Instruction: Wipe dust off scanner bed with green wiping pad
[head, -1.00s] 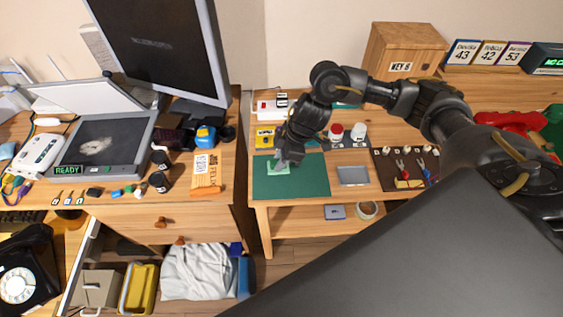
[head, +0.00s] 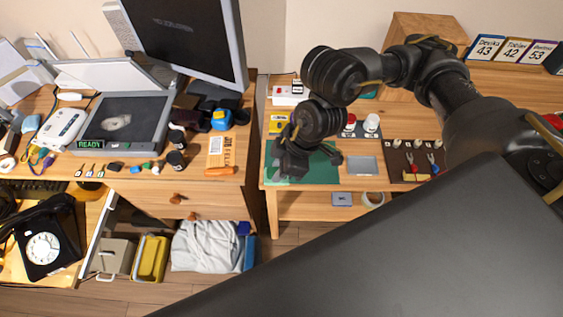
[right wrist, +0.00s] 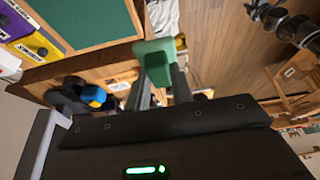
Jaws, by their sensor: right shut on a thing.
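The scanner (head: 91,146) stands on the left desk with its lid (head: 90,75) open. A pale grey dust patch (head: 116,122) lies near the middle of its dark bed (head: 145,112). My right gripper (head: 288,170) is over the left part of the dark green mat, well to the right of the scanner. In the right wrist view it is shut on the green wiping pad (right wrist: 155,50), held at the fingertips and clear of the wooden surfaces. In the head view the pad is mostly hidden by the gripper. My left gripper is not in view.
The green mat (head: 322,172) lies on the right desk. The monitor (head: 185,40), a blue tape dispenser (head: 221,119), dark bottles (head: 177,160) and an envelope (head: 219,150) stand between gripper and scanner. A gap separates the desks. A black dial phone (head: 45,240) is at lower left.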

